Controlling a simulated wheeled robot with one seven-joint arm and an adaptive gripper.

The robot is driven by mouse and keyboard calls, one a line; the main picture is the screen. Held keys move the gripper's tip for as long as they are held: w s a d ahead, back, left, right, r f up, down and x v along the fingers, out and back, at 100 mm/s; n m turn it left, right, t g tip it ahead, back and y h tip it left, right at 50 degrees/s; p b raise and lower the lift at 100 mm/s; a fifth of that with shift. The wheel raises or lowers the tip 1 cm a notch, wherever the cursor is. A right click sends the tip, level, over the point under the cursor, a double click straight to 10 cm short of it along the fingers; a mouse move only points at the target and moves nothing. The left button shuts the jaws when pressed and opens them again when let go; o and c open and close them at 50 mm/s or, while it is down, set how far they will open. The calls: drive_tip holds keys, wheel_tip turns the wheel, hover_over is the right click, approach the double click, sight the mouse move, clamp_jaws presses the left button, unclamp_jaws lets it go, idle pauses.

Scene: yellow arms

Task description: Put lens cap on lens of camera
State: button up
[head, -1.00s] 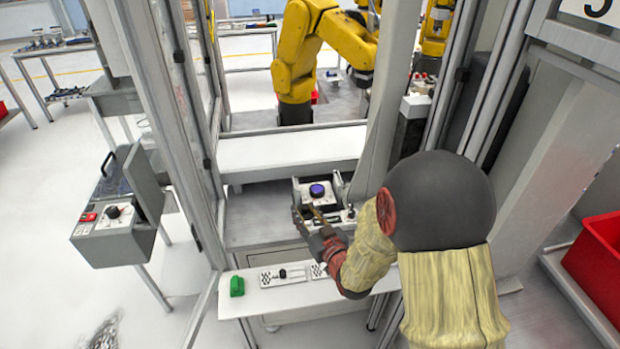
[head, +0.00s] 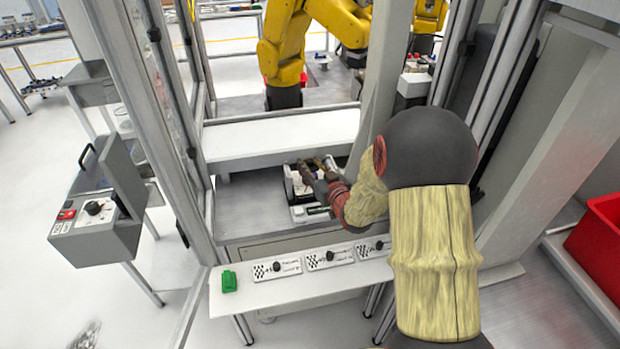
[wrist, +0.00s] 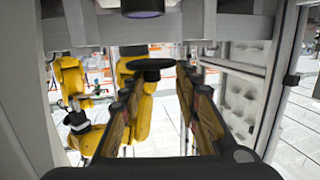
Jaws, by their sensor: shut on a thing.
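My gripper (head: 308,167) reaches forward over the grey work surface. In the wrist view its two fingers (wrist: 155,78) run forward on either side of a flat black disc, the lens cap (wrist: 151,65), which is held near the fingertips. The lens (wrist: 143,10), a dark round barrel with a purple face, shows at the top edge of the wrist view, apart from the cap. In the head view my gripper covers the lens, and only part of the pale camera housing (head: 298,196) shows around the fingers. The cap cannot be made out there.
A white shelf (head: 280,140) lies beyond my gripper. A grey upright (head: 385,80) stands close to its right. Nearer, a white ledge holds a green block (head: 229,281) and several checkered plates with black knobs (head: 330,256). Yellow robot arms (head: 284,50) stand behind.

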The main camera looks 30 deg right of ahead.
sight(314, 171)
drive_tip(key=shift+w+d+f+b, duration=0.2)
drive_tip(key=shift+w+f, duration=0.25)
drive_tip(key=shift+f, duration=0.2)
drive_tip(key=shift+w+d+f+b, duration=0.1)
drive_tip(key=shift+w+d+f, duration=0.1)
drive_tip(key=shift+w+f, duration=0.35)
drive_tip(key=shift+f+b, duration=0.65)
drive_tip(key=shift+f, duration=0.9)
drive_tip(key=shift+f, duration=0.15)
drive_tip(key=o, duration=0.9)
